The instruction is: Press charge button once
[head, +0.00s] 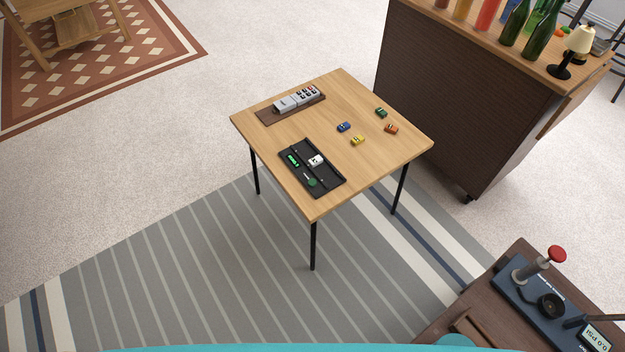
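No label reading "charge" can be made out, so I cannot tell which part is the charge button. A black tray-like unit (327,183) lies at the near side of the small wooden table (300,196). It carries a row of green marks (293,160), a small white piece (316,160) and a round dark green piece (311,182). A grey device (288,103) with several small buttons (306,93), some red, lies on a dark brown board (267,117) at the table's far left. Neither of my grippers is in view.
Several toy cars, blue (343,127), yellow (357,141), green (381,112) and orange (391,129), stand on the table. A dark bar counter (450,90) with bottles is behind right. A red-knobbed pump (557,254) and a 0.0 PSI display (597,338) are lower right. Striped rug (210,270) is open floor.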

